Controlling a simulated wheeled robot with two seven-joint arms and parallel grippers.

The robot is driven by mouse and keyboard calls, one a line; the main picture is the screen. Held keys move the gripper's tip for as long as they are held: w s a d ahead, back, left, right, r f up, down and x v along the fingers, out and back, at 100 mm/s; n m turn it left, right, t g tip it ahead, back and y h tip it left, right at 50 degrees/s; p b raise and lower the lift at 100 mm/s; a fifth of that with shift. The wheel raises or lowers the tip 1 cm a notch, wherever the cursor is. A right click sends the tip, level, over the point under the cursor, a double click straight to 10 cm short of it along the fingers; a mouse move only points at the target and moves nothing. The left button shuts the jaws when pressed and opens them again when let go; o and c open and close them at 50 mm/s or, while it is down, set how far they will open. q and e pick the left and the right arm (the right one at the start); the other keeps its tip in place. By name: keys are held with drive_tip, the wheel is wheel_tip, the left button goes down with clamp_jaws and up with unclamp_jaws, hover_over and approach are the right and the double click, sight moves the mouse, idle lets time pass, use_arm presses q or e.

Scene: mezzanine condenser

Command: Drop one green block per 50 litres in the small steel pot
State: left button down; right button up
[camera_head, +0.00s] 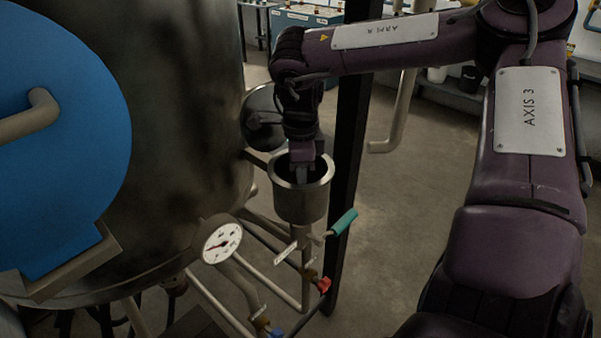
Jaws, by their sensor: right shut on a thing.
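The small steel pot (301,205) is an open cylinder standing on a pipe, right of the big steel tank. My right gripper (302,176) points straight down with its fingertips at the pot's mouth, inside the rim. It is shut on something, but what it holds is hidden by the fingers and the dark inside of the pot. I see no green block clearly. A round white dial gauge (222,242) with a red needle sits at lower left of the pot; its figures are too small to read. My left gripper is not in view.
The large tank (190,120) with a blue disc (60,130) fills the left. A dark post (349,150) stands close behind the pot. A teal lever handle (344,222), a red valve handle (323,285) and pipes lie below. Floor at right of the post is clear.

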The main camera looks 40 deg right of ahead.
drive_tip(key=shift+f, duration=0.65)
drive_tip(key=shift+f+b, duration=0.35)
drive_tip(key=shift+f, duration=0.2)
drive_tip(key=o, duration=1)
drive_tip(key=shift+c, duration=0.2)
drive_tip(key=shift+r, duration=0.1)
drive_tip(key=shift+r, duration=0.25)
wheel_tip(320, 180, up, 13)
drive_tip(key=shift+f, duration=0.2)
drive_tip(key=shift+f, duration=0.1)
